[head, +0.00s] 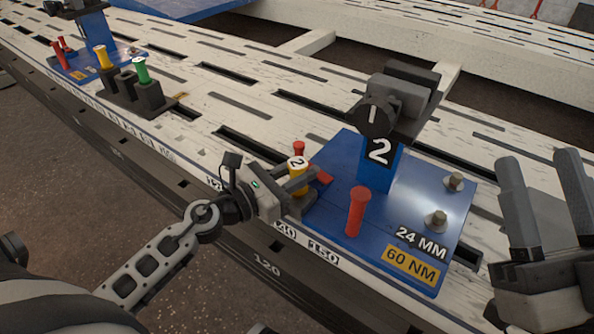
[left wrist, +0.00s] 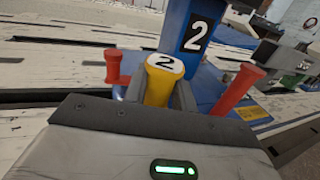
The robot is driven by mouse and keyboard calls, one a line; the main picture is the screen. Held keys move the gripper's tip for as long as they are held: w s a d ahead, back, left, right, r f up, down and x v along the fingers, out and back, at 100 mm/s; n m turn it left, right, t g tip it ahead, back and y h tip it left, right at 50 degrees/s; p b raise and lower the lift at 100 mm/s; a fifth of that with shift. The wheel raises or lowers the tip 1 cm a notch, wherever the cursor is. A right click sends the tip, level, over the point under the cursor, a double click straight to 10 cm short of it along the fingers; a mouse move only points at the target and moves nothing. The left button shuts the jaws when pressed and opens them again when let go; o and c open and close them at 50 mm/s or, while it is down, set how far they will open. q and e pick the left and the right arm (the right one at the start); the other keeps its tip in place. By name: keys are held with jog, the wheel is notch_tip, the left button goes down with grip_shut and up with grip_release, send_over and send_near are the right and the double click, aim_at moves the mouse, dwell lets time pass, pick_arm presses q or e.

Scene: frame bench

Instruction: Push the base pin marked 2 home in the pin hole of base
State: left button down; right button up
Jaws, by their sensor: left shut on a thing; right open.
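The yellow base pin marked 2 (head: 297,177) stands at the left edge of the blue base (head: 408,217). My left gripper (head: 302,182) is shut on this pin. In the left wrist view the pin's numbered white top (left wrist: 165,63) shows between the fingers. The pin's lower end and the pin hole are hidden, so I cannot tell how deep it sits. My right gripper (head: 528,205) is open and empty, right of the base.
A red handle (head: 356,211) stands in front of the post and another red one (head: 299,149) behind the pin. Two bolts (head: 436,220) stick up at the base's right. A dark holder (head: 134,94) with a green pin and a yellow pin stands at left. Bare slotted bench lies between.

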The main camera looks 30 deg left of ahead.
pick_arm(q)
jog(key=shift+f+b, duration=0.45)
jog(key=shift+f, duration=0.05)
jog(key=c, duration=1.1)
grip_release()
jog(key=shift+o, duration=0.2)
pick_arm(e)
jog(key=r+n+y, duration=0.1)
jog(key=s+n+y, duration=0.1)
jog(key=shift+a+r+n, duration=0.15)
jog(key=shift+r+n, duration=0.2)
jog(key=shift+n, duration=0.05)
pick_arm(q)
jog(key=v, duration=1.6)
jog(key=shift+p, duration=0.3)
pick_arm(e)
jog(key=shift+w+f+m+h, duration=0.35)
jog(key=shift+f+m+h, duration=0.2)
jog(key=shift+m+h, duration=0.2)
pick_arm(q)
jog(key=shift+r, duration=0.15)
pick_arm(e)
jog(key=shift+r, duration=0.1)
